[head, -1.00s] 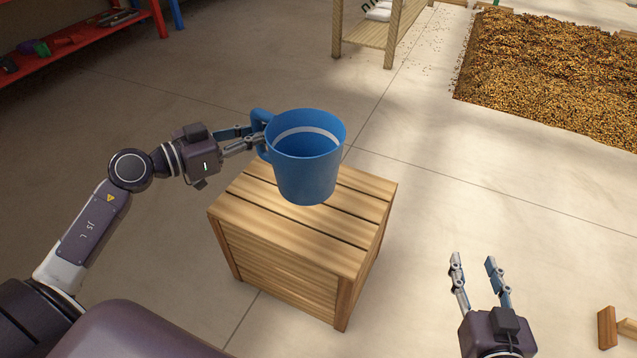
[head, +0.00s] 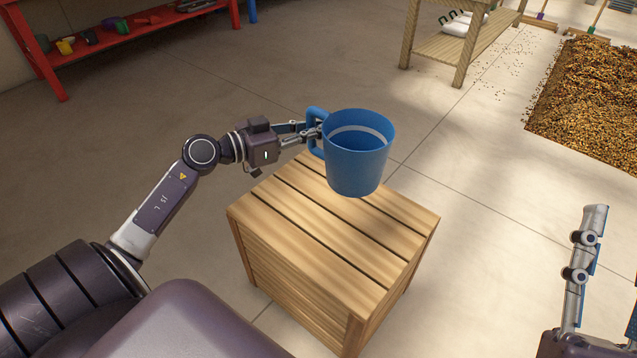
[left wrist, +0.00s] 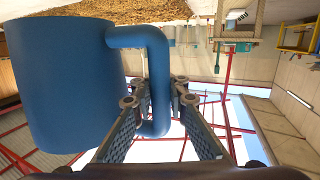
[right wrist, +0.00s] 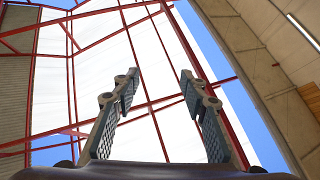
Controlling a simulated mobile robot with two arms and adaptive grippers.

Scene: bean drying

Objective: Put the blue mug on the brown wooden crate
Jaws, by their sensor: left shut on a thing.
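The blue mug (head: 357,160) is upright in the head view, its handle to the left. My left gripper (head: 314,135) is shut on the mug's handle, which also shows between the fingers in the left wrist view (left wrist: 155,85). The mug appears over the back part of the brown wooden crate (head: 330,240); the gap between the mug's base and the slatted top is hard to tell. My right gripper (right wrist: 155,90) is open and empty in the right wrist view; in the head view it is partly cut off at the right edge.
A wooden rack (head: 455,45) with white sacks is at the back. A bed of beans (head: 590,100) lies on the floor at the right. The floor around the crate is clear.

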